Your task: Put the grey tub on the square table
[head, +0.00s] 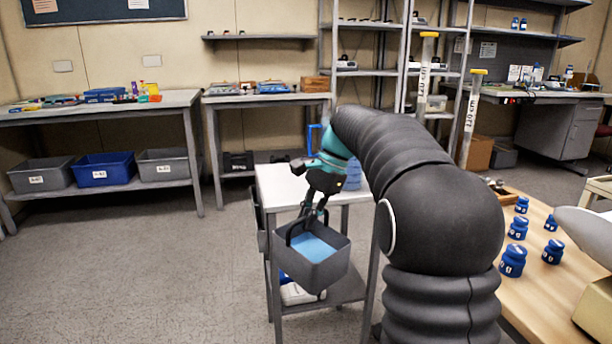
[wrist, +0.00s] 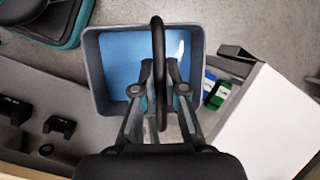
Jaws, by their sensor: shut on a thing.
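The grey tub (head: 315,274) has a blue inside and a black arched handle. My gripper (head: 318,210) is shut on that handle, and the tub hangs below it in the air. In the wrist view the tub (wrist: 93,65) is seen from above, with the handle passing between the fingers of my gripper (wrist: 157,95). The small white-topped table (head: 275,185), which appears to be the square one, stands behind the tub in the head view. The tub overlaps its front edge there; I cannot tell the gap. My arm hides part of the tabletop.
A blue object (head: 353,175) stands on the white top, partly hidden by my arm. The lower shelf (head: 345,290) holds a white item. A wooden table (head: 540,300) with several blue weights stands at right. The floor at left (head: 130,270) is clear.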

